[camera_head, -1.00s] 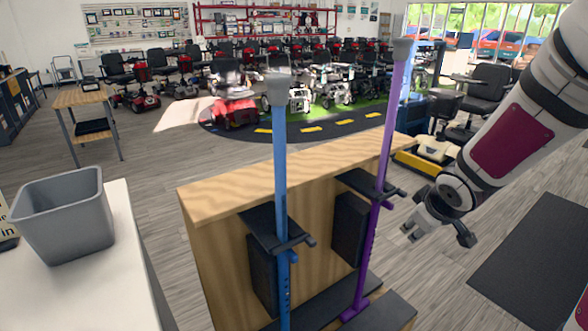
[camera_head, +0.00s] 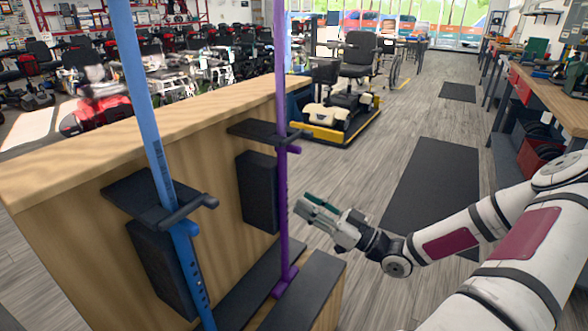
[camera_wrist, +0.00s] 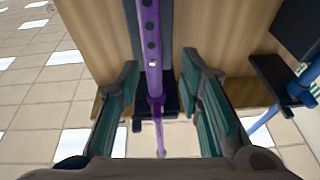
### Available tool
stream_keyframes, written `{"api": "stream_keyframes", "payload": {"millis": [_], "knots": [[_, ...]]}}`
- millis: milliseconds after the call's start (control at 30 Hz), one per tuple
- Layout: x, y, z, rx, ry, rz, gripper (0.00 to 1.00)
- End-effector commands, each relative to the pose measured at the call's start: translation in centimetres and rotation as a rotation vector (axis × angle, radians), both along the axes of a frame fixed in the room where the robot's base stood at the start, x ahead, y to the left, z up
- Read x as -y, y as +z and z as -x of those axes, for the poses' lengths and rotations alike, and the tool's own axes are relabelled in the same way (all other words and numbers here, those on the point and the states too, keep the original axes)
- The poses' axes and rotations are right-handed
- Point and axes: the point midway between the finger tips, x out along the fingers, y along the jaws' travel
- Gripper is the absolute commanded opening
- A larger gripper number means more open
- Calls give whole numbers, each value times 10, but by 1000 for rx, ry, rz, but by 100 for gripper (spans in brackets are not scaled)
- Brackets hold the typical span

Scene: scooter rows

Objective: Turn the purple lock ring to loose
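The purple pole (camera_head: 282,90) stands upright in front of the wooden panel, held by a black bracket. A small purple part (camera_head: 293,150) sticks out just below that bracket; I cannot tell for certain whether it belongs to the lock ring. In the wrist view the purple pole (camera_wrist: 151,35) shows a row of holes and a silver button, with a thicker collar (camera_wrist: 155,104) further down. My gripper (camera_head: 304,205) is just right of the pole, pointing at it. Its fingers (camera_wrist: 160,78) are open, with the pole showing between them; contact is not visible.
A blue pole (camera_head: 148,100) with its own black bracket stands to the left. The wooden panel (camera_head: 85,140) lies close behind both poles, and a low dark-topped ledge (camera_head: 300,290) is at their feet. Open floor (camera_head: 345,170) lies to the right.

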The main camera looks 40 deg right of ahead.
Motion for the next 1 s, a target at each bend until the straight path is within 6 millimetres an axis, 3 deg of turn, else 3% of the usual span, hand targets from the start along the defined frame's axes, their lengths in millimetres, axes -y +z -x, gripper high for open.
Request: {"api": "stream_keyframes", "payload": {"millis": [200,400,567,1000], "knots": [[29,14,53,342,-63,-120,33],[36,22,74,456,-79,-145,33],[32,33,65,460,-78,-143,33],[11,91,10,457,-76,-145,33]]}}
